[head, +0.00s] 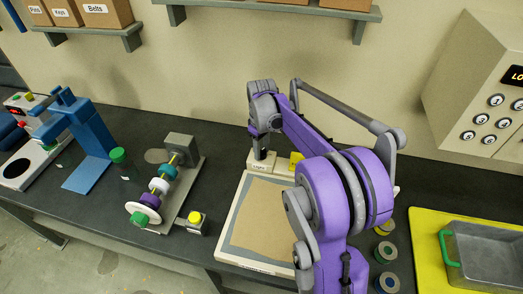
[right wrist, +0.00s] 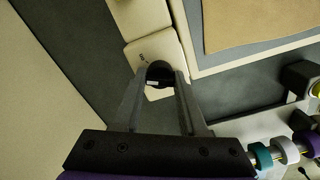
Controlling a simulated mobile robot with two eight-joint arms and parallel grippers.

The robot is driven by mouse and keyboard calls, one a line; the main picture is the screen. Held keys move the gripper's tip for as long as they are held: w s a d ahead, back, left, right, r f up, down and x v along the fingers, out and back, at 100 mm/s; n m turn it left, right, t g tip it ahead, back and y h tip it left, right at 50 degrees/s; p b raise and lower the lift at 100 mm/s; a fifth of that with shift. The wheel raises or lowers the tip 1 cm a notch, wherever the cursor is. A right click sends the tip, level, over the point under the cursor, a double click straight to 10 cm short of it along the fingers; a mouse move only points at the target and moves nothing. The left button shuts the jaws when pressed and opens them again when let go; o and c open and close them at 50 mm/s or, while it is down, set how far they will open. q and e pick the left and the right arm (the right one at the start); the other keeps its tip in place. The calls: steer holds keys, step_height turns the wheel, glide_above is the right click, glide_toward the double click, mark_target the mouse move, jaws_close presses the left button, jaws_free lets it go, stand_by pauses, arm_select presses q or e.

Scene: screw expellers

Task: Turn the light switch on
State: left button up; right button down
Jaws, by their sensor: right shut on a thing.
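The light switch is a small cream box with a label (head: 259,167), at the back left corner of the framed board against the wall side of the bench. My right gripper (head: 262,152) reaches down onto it from above. In the right wrist view, the box (right wrist: 138,52) lies under the fingertips, and the fingers (right wrist: 160,78) close around a small dark lever (right wrist: 160,73) on it. The grip hides much of the lever, so I cannot tell its position. My left gripper is not in view.
The framed board (head: 231,213) carries a brown sheet. A yellow block (head: 296,158) sits right of the switch. A shaft with coloured rings (head: 158,186) stands left. Round cans (head: 385,252) and a grey tray (head: 487,252) are right. A shelf (head: 275,10) overhangs the back.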

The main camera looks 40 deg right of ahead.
mark_target(262, 150)
steer(key=m, duration=0.6)
steer(key=shift+m+b, duration=0.3)
steer(key=shift+b, duration=0.1)
stand_by(0.4)
steer(key=shift+c, duration=2.2)
jaws_free()
step_height(262, 150, up, 11)
steer(key=shift+a+f, duration=0.1)
